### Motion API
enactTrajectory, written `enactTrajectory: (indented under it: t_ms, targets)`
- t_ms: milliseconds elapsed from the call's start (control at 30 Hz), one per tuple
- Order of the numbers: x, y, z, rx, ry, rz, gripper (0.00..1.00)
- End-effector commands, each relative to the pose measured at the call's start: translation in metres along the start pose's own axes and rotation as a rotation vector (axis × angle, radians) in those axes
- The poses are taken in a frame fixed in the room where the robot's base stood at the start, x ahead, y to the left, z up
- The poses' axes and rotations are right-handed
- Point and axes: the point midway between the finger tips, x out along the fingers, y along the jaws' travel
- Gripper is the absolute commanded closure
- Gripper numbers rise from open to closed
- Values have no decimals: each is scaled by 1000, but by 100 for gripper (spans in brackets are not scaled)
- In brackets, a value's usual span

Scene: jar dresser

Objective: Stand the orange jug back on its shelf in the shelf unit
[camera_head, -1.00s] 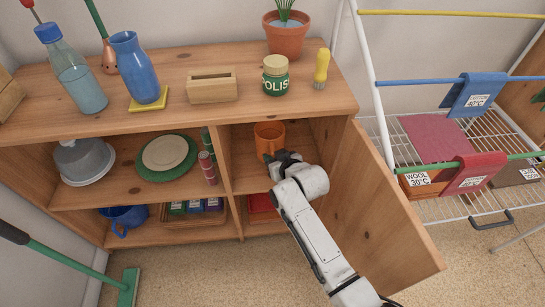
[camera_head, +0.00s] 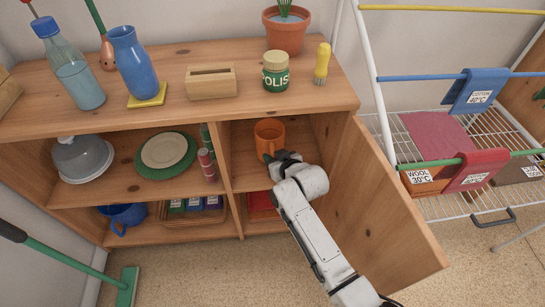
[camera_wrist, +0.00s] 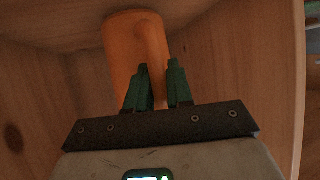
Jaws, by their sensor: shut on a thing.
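The orange jug (camera_head: 268,132) is inside the upper right compartment of the wooden shelf unit (camera_head: 232,222), above that compartment's shelf board (camera_head: 243,178). It looks upright or nearly so. I cannot tell whether its base touches the board, as my gripper hides its lower part. My gripper (camera_head: 271,158) reaches in from the front. In the wrist view, the jug (camera_wrist: 120,48) is just beyond the green fingertips (camera_wrist: 158,70). They are shut on its handle, one on each side.
The open door (camera_head: 375,205) stands to the right of my arm. A green jar (camera_head: 276,72) and a yellow brush (camera_head: 322,63) stand on top. A drying rack (camera_head: 480,120) stands right.

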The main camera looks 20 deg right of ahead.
Motion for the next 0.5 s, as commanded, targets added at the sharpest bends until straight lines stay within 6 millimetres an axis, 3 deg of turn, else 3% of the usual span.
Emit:
enactTrajectory:
  t_ms: [500]
  targets:
    - [4, 0, 5, -1, 3, 0, 100]
